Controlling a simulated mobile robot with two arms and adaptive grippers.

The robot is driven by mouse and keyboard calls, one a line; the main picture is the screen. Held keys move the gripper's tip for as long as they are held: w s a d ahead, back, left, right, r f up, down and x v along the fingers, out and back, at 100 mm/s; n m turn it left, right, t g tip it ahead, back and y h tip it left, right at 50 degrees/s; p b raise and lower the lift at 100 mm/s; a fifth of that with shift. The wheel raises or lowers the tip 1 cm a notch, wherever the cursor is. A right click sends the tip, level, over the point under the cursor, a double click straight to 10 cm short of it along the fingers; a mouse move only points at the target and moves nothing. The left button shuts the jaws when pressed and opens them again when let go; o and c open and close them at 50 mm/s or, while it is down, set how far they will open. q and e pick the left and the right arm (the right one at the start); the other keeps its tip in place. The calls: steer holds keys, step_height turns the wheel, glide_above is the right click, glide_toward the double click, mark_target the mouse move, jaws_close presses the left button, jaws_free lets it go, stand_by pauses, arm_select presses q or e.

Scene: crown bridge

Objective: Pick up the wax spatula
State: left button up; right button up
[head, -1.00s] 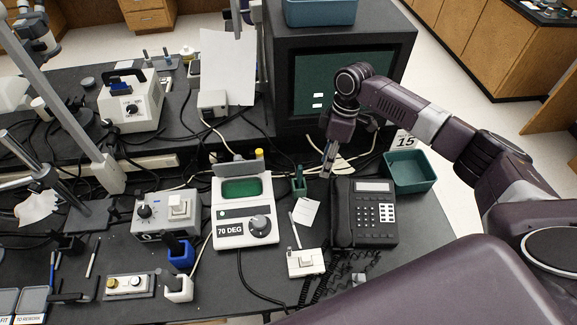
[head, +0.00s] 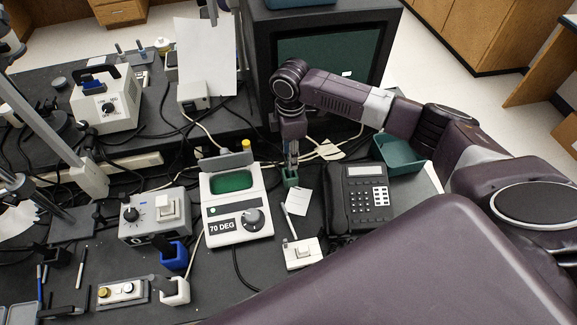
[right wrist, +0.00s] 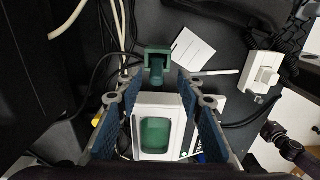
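I cannot make out for certain which thing is the wax spatula. A slim white stick (head: 287,222) lies on the dark bench between the 70 DEG heater and the phone; it also shows in the right wrist view (right wrist: 220,72). My right gripper (head: 291,161) points down just above a small green holder (head: 290,179). In the right wrist view my right gripper (right wrist: 157,79) is open, its fingers spread with the green holder (right wrist: 157,52) between and beyond the tips. No tool shows between the fingers. My left gripper is not in view.
The white 70 DEG heater (head: 236,207) stands left of the holder. A black phone (head: 360,200) and a green tray (head: 402,156) stand to the right. A white switch box (head: 302,252) is in front. Cables and a large dark box (head: 262,60) lie behind.

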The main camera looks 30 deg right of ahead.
steer(key=shift+f, duration=0.4)
steer(key=f+p, duration=0.2)
steer(key=f, duration=0.2)
steer(key=shift+w, duration=0.2)
steer(key=shift+d+f, duration=0.1)
steer(key=shift+f, duration=0.2)
jaws_close()
